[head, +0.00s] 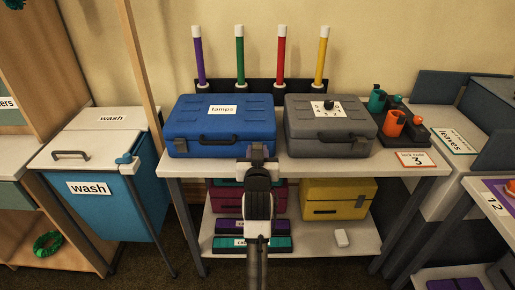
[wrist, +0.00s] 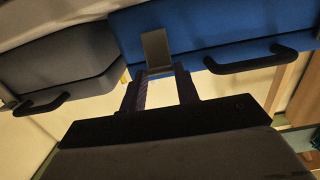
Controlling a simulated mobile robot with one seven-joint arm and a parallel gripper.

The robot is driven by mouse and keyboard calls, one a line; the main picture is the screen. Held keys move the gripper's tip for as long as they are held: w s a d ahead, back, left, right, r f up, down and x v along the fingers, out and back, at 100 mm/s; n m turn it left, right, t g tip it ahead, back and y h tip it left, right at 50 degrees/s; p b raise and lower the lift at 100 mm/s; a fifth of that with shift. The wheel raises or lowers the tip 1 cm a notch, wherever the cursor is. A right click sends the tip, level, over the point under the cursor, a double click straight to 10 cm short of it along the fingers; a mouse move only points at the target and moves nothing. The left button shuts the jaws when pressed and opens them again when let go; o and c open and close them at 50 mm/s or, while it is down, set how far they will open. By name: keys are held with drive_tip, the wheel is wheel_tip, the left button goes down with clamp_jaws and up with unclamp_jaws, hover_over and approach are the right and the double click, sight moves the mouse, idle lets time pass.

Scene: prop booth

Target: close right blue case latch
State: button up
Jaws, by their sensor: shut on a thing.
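The blue case (head: 221,118), labelled "lamps", stands closed on the table with its dark handle (head: 219,138) at the front. Its left latch (head: 180,147) shows on the front face. The right latch is hidden behind my gripper (head: 257,152) in the head view. In the wrist view the picture is turned over, and the right latch (wrist: 155,46) is a grey plate on the blue case (wrist: 200,25). My gripper (wrist: 161,72) is shut on this latch at its free edge, one finger at each side. I cannot tell how far the latch is tilted.
A grey case (head: 330,122) with a dial on its lid stands close on the right; it also shows in the wrist view (wrist: 65,55). Coloured posts (head: 239,55) stand behind. A yellow box (head: 338,199) is on the lower shelf. A blue wash bin (head: 95,200) is at left.

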drive_tip(key=shift+w+r+g+p, duration=0.35)
drive_tip(key=shift+r+g+p, duration=0.35)
drive_tip(key=shift+p, duration=1.45)
drive_tip(key=shift+w+r+g+p, duration=0.4)
drive_tip(key=shift+g+p, duration=0.5)
drive_tip(key=shift+p, duration=1.2)
drive_tip(key=g+p, duration=0.1)
drive_tip(key=p, duration=0.1)
drive_tip(key=shift+w+p, duration=0.25)
drive_tip(key=shift+p, duration=0.05)
drive_tip(key=shift+f, duration=0.15)
drive_tip(key=o, duration=1)
drive_tip(key=b+v, duration=0.3)
drive_tip(key=v, duration=1)
drive_tip(key=shift+s+r, duration=0.25)
drive_tip(key=shift+s, duration=0.05)
